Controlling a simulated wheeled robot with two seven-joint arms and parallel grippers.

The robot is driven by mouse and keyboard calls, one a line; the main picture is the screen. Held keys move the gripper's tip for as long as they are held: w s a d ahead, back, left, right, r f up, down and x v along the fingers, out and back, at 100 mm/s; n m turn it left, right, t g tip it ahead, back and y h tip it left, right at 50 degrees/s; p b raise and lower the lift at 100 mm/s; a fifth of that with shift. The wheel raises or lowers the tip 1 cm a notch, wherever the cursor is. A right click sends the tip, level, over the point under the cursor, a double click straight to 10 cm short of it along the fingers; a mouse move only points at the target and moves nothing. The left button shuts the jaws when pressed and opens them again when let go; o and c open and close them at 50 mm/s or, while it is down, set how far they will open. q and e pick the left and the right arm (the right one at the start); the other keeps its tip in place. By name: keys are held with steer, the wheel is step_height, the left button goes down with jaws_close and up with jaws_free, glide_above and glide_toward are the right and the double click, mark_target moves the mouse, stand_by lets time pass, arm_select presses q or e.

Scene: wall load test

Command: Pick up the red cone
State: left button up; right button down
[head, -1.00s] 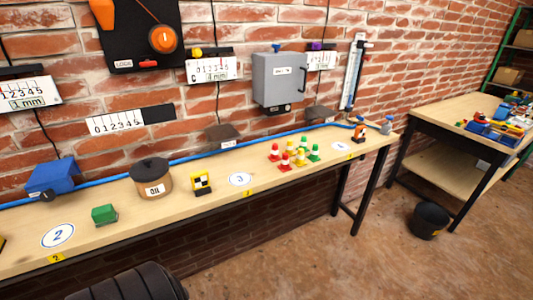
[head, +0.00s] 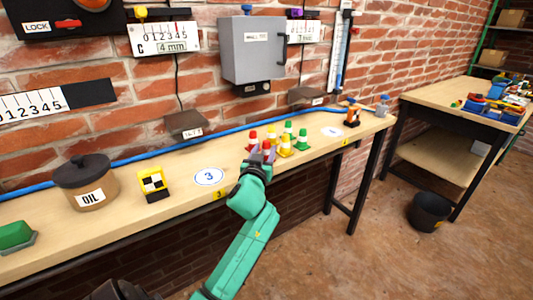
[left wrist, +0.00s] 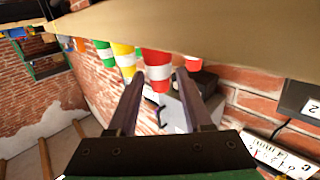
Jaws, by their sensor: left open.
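Red cones with white bands stand upright in a small group on the long wooden bench. One red cone (head: 253,135) shows just behind my left gripper (head: 259,163); another, nearer one is partly hidden by the gripper. In the left wrist view, which is upside down, a red cone (left wrist: 157,66) lies straight ahead between the lines of the two open fingers (left wrist: 159,79). It is at or just beyond the tips; I cannot tell whether they touch. My right gripper is not in view.
Yellow cones (head: 285,147) and green cones (head: 302,140) stand close by to the right. A white disc marked 3 (head: 209,176) lies left of the gripper. A blue hose (head: 215,133) runs behind, below a grey wall box (head: 252,50).

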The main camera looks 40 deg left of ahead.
arm_select(q)
steer(key=x, duration=0.5)
steer(key=shift+w+a, duration=0.15)
steer(key=shift+w, duration=0.1)
steer(key=shift+s+r, duration=0.1)
jaws_close()
steer(key=shift+r, duration=0.1)
